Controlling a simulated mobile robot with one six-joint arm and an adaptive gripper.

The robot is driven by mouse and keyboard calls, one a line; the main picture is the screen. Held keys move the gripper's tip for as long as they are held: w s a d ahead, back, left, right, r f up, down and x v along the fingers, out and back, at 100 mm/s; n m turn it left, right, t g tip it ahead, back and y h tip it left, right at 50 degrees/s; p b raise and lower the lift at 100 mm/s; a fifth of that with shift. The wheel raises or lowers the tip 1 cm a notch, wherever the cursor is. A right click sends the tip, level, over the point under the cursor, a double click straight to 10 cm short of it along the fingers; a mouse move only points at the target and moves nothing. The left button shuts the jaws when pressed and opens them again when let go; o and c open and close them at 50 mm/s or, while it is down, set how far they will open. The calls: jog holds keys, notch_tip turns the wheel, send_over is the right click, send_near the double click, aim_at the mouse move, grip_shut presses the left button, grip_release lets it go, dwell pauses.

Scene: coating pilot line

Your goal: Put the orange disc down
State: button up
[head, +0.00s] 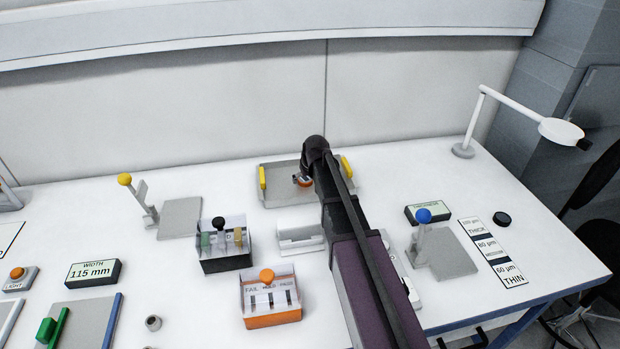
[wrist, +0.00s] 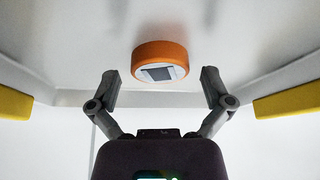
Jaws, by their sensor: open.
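The orange disc (wrist: 160,66) shows in the wrist view between and a little beyond my fingertips, with a pale face and a dark square patch. It rests on the grey tray (head: 279,191) with yellow handles at the back of the bench. My gripper (wrist: 160,85) is open, with a gap on both sides of the disc and neither finger touching it. In the head view the orange disc (head: 305,183) is partly hidden by my arm, which reaches over the tray. My gripper is mostly hidden there.
A white holder (head: 300,239) stands just in front of the tray. A box with an orange knob (head: 270,312) and a dark box of coloured pieces (head: 226,259) stand left of my arm. A blue-knobbed stand (head: 441,250) is to the right.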

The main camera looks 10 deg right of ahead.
jog(key=shift+r, duration=0.15)
jog(key=p+v, duration=1.1)
jog(key=v, duration=0.1)
dwell(0.4)
dwell(0.6)
jog(key=s+f+m+g+h, duration=0.1)
jog(key=s+g, duration=0.3)
jog(key=s, duration=1.9)
jog(key=shift+s+f+m+g, duration=0.3)
jog(key=shift+f+m, duration=0.1)
jog(key=shift+m, duration=0.3)
